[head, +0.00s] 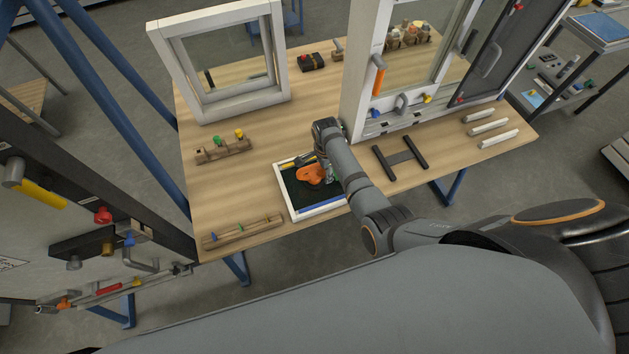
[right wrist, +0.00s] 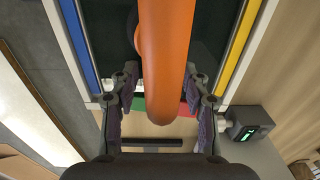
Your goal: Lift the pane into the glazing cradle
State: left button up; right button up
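A dark pane (head: 290,187) lies flat on the table in a white-edged frame (head: 321,211). An orange handle (head: 309,175) stands on it. My right gripper (head: 324,172) reaches down at the handle, partly hidden by my own arm. In the right wrist view the orange handle (right wrist: 166,60) lies between the two open fingers of my right gripper (right wrist: 160,78), with gaps showing beside its lower end. A low dark H-shaped stand (head: 402,157), possibly the cradle, is empty to the right. My left gripper is not in view.
A white window frame (head: 211,111) stands at back left, and a taller glazed frame (head: 356,88) close behind my right arm. A wooden rack (head: 243,233) lies front left, another (head: 222,151) behind it. White strips (head: 489,128) lie at right. Bare tabletop separates these things.

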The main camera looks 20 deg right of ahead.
notch_tip(320, 180, up, 12)
jog(key=shift+s+a, duration=0.1)
jog(key=shift+a, duration=0.05)
dwell(0.5)
